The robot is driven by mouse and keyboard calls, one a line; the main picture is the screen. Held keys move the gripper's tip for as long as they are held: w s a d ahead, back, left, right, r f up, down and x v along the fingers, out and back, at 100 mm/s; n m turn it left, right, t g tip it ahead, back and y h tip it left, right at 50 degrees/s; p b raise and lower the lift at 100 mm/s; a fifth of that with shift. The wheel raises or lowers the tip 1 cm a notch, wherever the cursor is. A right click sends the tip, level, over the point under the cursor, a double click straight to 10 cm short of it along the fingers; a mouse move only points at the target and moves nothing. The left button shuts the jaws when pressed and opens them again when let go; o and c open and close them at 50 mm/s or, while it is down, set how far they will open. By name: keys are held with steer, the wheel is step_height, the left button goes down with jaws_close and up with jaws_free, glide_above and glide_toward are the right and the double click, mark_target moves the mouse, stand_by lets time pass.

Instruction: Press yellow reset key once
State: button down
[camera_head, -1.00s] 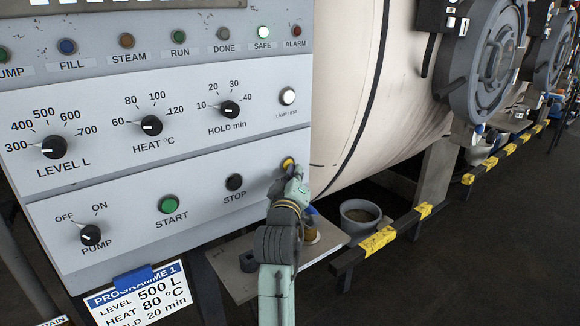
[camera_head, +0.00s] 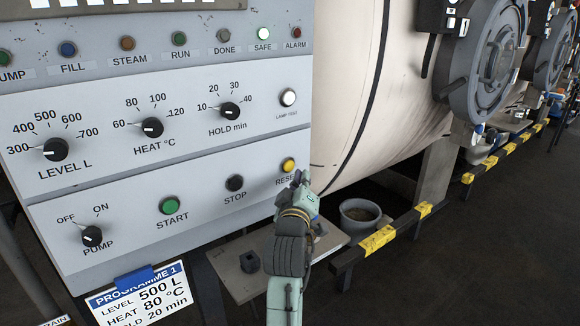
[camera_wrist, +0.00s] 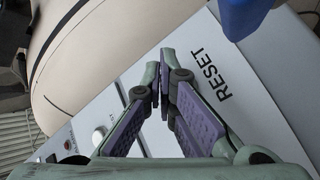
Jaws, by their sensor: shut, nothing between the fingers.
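The yellow reset key (camera_head: 288,165) is a round button at the right end of the lower row of the grey control panel (camera_head: 120,185). Its RESET label is partly covered by my gripper (camera_head: 299,178). My gripper is shut and empty, just below and right of the key, and looks apart from it. In the wrist view my gripper (camera_wrist: 160,85) has its fingertips together, beside the RESET lettering (camera_wrist: 209,74) on the pale panel. The yellow key is not visible in the wrist view.
The black stop button (camera_head: 235,183) and green start button (camera_head: 169,205) lie left of the reset key. The white lamp test button (camera_head: 288,97) is above it. A pale vessel (camera_head: 385,90) stands right of the panel. A bucket (camera_head: 359,214) and a small shelf (camera_head: 240,282) are below.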

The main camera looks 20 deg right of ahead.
steer(key=shift+s+d, duration=0.35)
steer(key=shift+s, duration=0.6)
steer(key=shift+s+d, duration=0.3)
steer(key=shift+s, duration=0.6)
